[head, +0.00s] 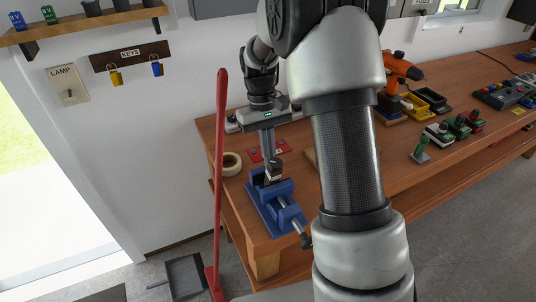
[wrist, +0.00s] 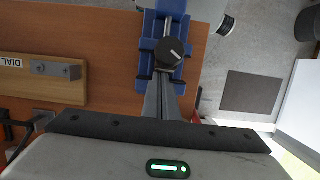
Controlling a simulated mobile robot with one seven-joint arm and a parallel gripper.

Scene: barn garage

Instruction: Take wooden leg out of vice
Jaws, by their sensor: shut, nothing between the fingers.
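The blue vice (head: 264,209) is on the left end of the wooden bench and also shows at the top of the wrist view (wrist: 150,27). A short piece with a dark round top (head: 274,165) stands upright at its jaws, pale below the dark part; in the wrist view this top (wrist: 169,52) has a white mark. It may be the wooden leg, but I cannot tell for sure. My gripper (head: 269,155) points down right at this piece, shut and empty. Its fingertips (wrist: 167,90) show beside the round top; whether they touch it is unclear.
A tape roll (head: 231,164) and a red flat item (head: 264,152) lie behind the vice. A red upright handle (head: 219,180) stands in front of the bench's left end. A wooden board marked DIAL (wrist: 50,88) lies beside the vice. My arm hides the bench's middle.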

